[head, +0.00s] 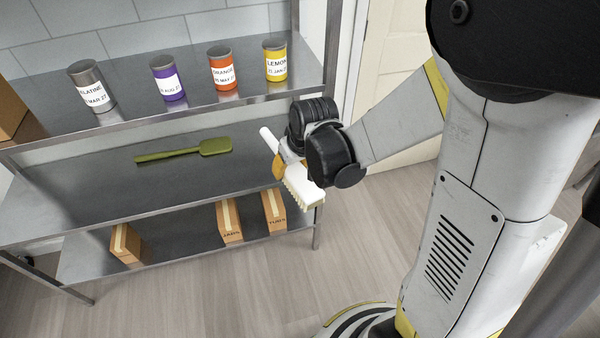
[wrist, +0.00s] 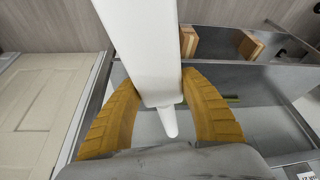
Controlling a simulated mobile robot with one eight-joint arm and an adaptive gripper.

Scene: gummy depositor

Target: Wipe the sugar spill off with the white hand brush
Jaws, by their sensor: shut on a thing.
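The white hand brush (head: 302,184) is in my gripper (head: 280,165), its bristle head hanging toward the lower right and its handle sticking out to the upper left. In the wrist view the white brush (wrist: 143,50) runs between the two orange fingers of my gripper (wrist: 160,105), which are shut on it. In the head view the brush is held at the right end of the shelf unit, near the middle shelf's edge; whether it touches the shelf I cannot tell. No sugar spill can be made out in either view.
A green spatula (head: 185,150) lies on the middle shelf (head: 100,185). Labelled cans, such as the orange one (head: 222,70) and yellow one (head: 276,62), stand on the upper shelf. Small cardboard boxes (head: 229,220) stand on the bottom shelf. The floor (head: 250,280) in front is clear.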

